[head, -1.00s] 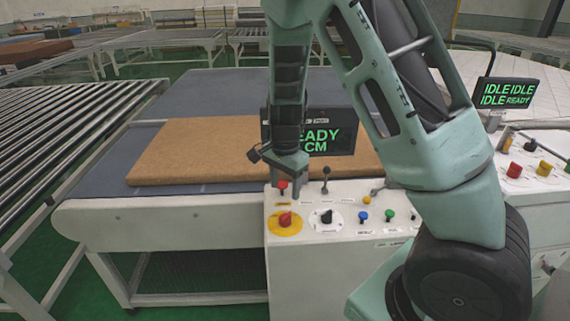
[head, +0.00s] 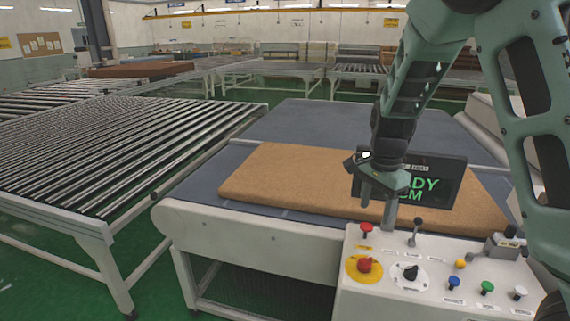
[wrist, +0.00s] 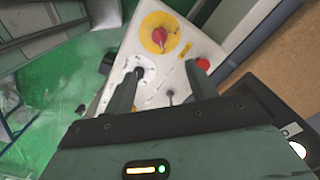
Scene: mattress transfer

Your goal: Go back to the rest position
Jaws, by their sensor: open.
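My gripper (head: 378,205) hangs above the back edge of the white control panel (head: 400,305), apart from it and in front of the display screen (head: 440,192). In the wrist view my gripper (wrist: 163,80) has its two fingers spread with nothing between them. Beyond them are a red knob on a yellow disc (wrist: 160,34), a black knob on a white disc and a small lever. A brown mattress (head: 290,180) lies flat on the grey conveyor bed (head: 200,190) behind the panel. My arm hides part of the screen and mattress.
A roller conveyor (head: 110,150) stands at the left with green floor (head: 150,280) between it and the bed. More roller tables and another brown mattress (head: 140,69) are at the back. Several buttons and levers stick up from the panel.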

